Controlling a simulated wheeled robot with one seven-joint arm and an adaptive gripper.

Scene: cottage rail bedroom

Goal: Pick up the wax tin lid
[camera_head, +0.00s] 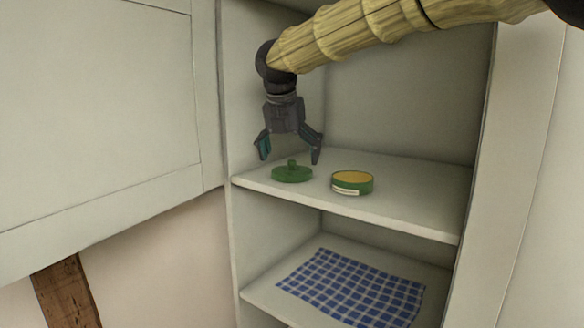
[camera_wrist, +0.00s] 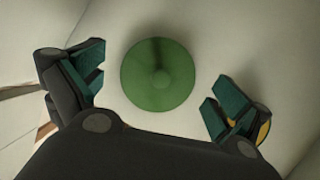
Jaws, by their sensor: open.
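The wax tin (camera_head: 352,183), green with a pale label and yellow wax inside, stands on the same shelf to the right of the lid. My gripper (camera_head: 289,160) is open and empty, pointing down above the lid. In the wrist view the lid (camera_wrist: 158,75) shows between and beyond the open fingers (camera_wrist: 160,92). The right finger hides most of the tin (camera_wrist: 263,129) there.
The upper shelf (camera_head: 420,205) has free room to the right of the tin. Cupboard side walls stand close on the left (camera_head: 250,110) and at the right. A blue checked cloth (camera_head: 350,288) lies on the shelf below.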

